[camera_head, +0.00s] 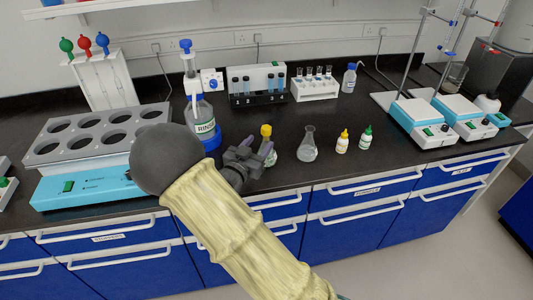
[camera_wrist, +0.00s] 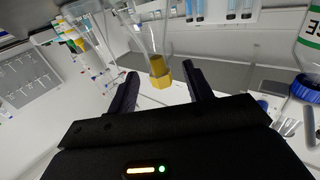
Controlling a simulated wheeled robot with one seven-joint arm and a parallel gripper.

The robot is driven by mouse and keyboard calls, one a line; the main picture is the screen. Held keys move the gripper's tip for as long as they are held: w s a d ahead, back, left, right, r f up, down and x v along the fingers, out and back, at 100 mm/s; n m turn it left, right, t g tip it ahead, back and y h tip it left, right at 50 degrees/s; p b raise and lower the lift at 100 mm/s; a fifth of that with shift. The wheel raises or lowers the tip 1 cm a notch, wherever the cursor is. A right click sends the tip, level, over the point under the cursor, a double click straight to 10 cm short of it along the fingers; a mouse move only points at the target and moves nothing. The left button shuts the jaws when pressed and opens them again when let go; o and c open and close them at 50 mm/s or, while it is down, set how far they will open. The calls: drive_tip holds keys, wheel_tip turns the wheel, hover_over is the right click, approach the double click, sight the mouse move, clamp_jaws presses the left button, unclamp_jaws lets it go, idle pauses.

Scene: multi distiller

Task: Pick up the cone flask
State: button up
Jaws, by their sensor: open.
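A clear cone flask (camera_head: 308,150) stands upright on the black bench, right of my gripper (camera_head: 243,163). A yellow-stoppered glass flask (camera_head: 267,147) stands closer, just behind and beside my gripper, which partly hides it. In the wrist view, my gripper (camera_wrist: 160,82) is open, with its two dark fingers apart. A yellow stopper (camera_wrist: 158,74) on a clear glass neck shows between and beyond the fingertips. I cannot tell whether either finger touches it. Nothing is clearly held.
A rinse bottle (camera_head: 201,117) with a blue base is behind my gripper. Tube racks (camera_head: 315,90) line the back. A heating block (camera_head: 90,185) is left, stirrers (camera_head: 425,123) right.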

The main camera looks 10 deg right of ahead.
sight(264, 139)
drive_tip(key=x, duration=0.5)
drive_tip(key=shift+d+p, duration=0.1)
drive_tip(key=shift+p, duration=0.2)
clamp_jaws()
